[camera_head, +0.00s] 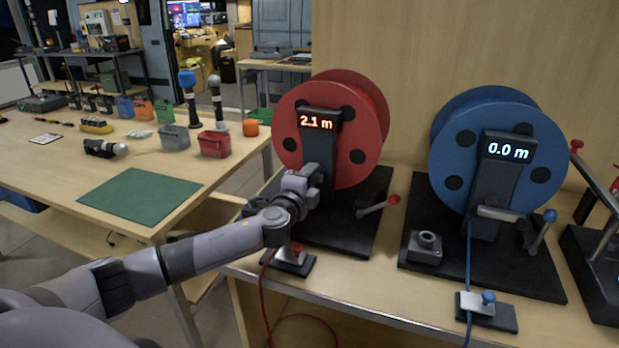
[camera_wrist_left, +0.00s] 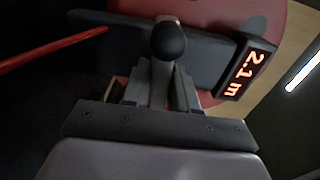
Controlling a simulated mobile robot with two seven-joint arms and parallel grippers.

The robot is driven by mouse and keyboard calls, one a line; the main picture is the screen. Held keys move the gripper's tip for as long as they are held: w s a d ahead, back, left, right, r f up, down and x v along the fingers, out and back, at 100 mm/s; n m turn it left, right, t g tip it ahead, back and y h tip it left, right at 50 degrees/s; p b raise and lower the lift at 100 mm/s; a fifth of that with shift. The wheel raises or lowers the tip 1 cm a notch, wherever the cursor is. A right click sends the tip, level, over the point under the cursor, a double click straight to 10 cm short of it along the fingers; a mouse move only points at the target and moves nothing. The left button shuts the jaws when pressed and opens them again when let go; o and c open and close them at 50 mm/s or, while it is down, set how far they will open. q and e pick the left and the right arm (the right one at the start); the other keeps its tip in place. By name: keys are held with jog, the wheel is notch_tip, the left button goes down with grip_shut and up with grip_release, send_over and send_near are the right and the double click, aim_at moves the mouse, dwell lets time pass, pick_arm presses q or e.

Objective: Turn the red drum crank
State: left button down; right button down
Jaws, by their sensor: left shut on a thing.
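My left gripper (camera_head: 312,178) is at the front of the drum's dark post, below the display. In the left wrist view my left gripper (camera_wrist_left: 160,88) is shut on the crank, whose dark round knob (camera_wrist_left: 168,41) shows between the fingers. My right gripper is not in view.
A lever with a red knob (camera_head: 378,206) stands right of the post. A red cable (camera_head: 264,290) hangs over the bench's front edge by a small clamp (camera_head: 290,260). A blue drum (camera_head: 497,140) reading 0.0 m stands to the right. A table with a green mat (camera_head: 139,195) is left.

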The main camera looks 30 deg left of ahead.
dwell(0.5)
pick_arm(q)
jog(key=c, duration=1)
grip_release()
jog(key=shift+c, duration=0.2)
jog(key=v, duration=0.7)
